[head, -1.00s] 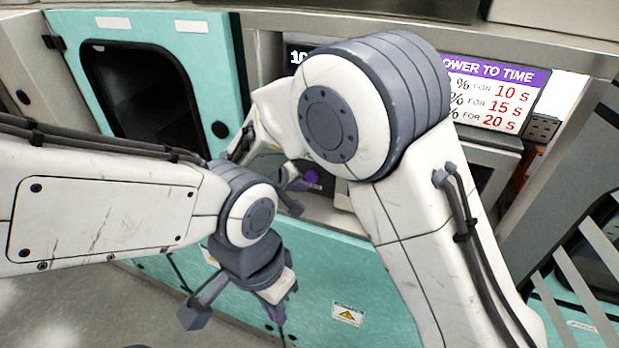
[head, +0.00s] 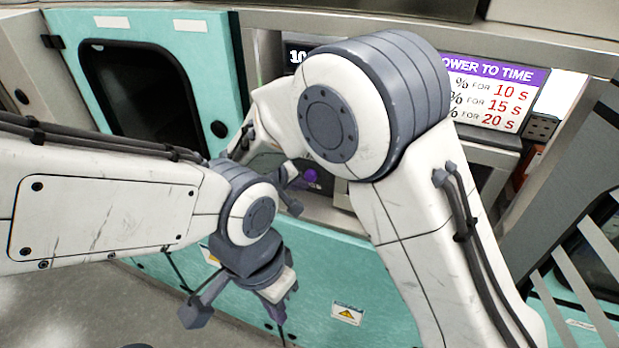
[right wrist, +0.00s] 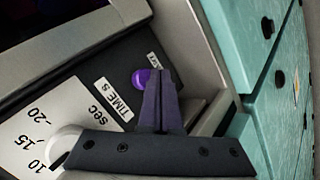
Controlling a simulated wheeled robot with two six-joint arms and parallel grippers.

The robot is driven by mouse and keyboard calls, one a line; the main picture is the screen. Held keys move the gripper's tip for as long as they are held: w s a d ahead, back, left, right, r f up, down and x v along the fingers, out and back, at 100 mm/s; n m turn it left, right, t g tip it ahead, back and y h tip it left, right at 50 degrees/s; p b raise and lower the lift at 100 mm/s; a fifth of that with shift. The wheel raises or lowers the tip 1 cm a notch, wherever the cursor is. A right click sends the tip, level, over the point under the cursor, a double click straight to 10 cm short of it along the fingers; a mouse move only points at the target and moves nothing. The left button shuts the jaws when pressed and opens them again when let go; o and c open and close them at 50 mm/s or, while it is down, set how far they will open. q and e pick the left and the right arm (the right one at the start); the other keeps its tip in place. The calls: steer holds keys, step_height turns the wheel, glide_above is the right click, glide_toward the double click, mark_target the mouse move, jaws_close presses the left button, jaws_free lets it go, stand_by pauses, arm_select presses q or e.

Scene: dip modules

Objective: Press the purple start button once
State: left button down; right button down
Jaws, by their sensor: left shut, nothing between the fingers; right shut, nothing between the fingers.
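The purple start button (head: 310,175) shows small in the head view, on a dark panel in the recess below the display. In the right wrist view the purple button (right wrist: 141,78) sits just left of my right fingertips, on the dark sloped panel. My right gripper (right wrist: 158,76) is shut and empty, its tips very close to the button; I cannot tell whether they touch. In the head view my right gripper (head: 290,183) is partly hidden behind my right arm. My left gripper (head: 277,306) is shut and empty, hanging low in front of the teal cabinet front.
A white label with time markings (right wrist: 35,135) and a dial (right wrist: 65,145) lie left of the button in the right wrist view. A teal door with a dark window (head: 140,90) stands at left. A power-to-time sign (head: 495,92) is at upper right.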

stand_by(0.8)
steer(key=shift+w+d+b, duration=0.15)
steer(key=shift+w+b, duration=0.2)
steer(key=shift+b, duration=0.1)
steer(key=shift+w+d, duration=0.25)
steer(key=shift+w, duration=0.35)
stand_by(0.6)
steer(key=shift+s+b, duration=0.15)
steer(key=shift+b, duration=0.15)
steer(key=shift+s+a+b, duration=0.25)
steer(key=shift+s+b, duration=0.1)
steer(key=shift+s, duration=0.05)
steer(key=shift+s+a, duration=0.15)
steer(key=shift+s, duration=0.25)
